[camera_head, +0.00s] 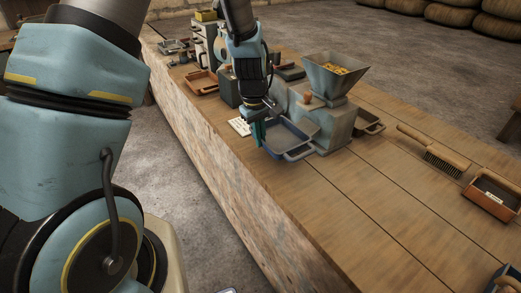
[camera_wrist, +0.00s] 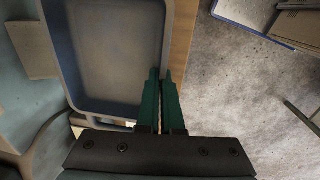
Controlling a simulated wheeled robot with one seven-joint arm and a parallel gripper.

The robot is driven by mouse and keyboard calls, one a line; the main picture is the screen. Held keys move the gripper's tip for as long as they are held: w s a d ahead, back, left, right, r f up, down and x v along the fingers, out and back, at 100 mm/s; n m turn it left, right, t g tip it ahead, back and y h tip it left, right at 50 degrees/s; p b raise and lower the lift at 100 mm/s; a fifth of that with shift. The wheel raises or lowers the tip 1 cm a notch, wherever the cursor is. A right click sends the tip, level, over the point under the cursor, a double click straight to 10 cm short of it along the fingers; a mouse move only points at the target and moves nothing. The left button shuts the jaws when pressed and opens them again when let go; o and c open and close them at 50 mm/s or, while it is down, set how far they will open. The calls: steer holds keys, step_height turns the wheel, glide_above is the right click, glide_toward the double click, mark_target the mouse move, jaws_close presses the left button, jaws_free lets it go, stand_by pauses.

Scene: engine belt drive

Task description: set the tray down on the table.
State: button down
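The tray (camera_head: 289,136) is blue-grey and shallow, with raised walls and a handle at its near end. It is level or nearly so, over the table (camera_head: 345,190) close to the table's left edge. I cannot tell whether its underside touches the wood. My gripper (camera_head: 259,132) points down at the tray's left side. In the wrist view, the green fingers of my gripper (camera_wrist: 160,75) are close together, one on each side of the wall of the tray (camera_wrist: 115,45). The tray is empty where I see inside it.
A grey hopper machine (camera_head: 330,110) with yellow pieces on top stands just right of the tray. A brush (camera_head: 434,150) and an orange-brown box (camera_head: 492,192) lie farther right. A brown tray (camera_head: 202,82) and other equipment stand behind. The near tabletop is clear.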

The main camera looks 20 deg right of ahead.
mark_target(262, 161)
steer(key=shift+f+p, duration=0.45)
steer(key=shift+f, duration=2.35)
steer(key=shift+f, duration=0.2)
steer(key=c, duration=1.1)
jaws_free()
steer(key=shift+r, duration=0.1)
steer(key=r, duration=0.4)
steer(key=a+r+b, duration=0.1)
steer(key=r, duration=0.3)
steer(key=r+b, duration=0.1)
steer(key=r, duration=0.3)
steer(key=shift+s+a+r, duration=0.1)
steer(key=shift+a, duration=0.05)
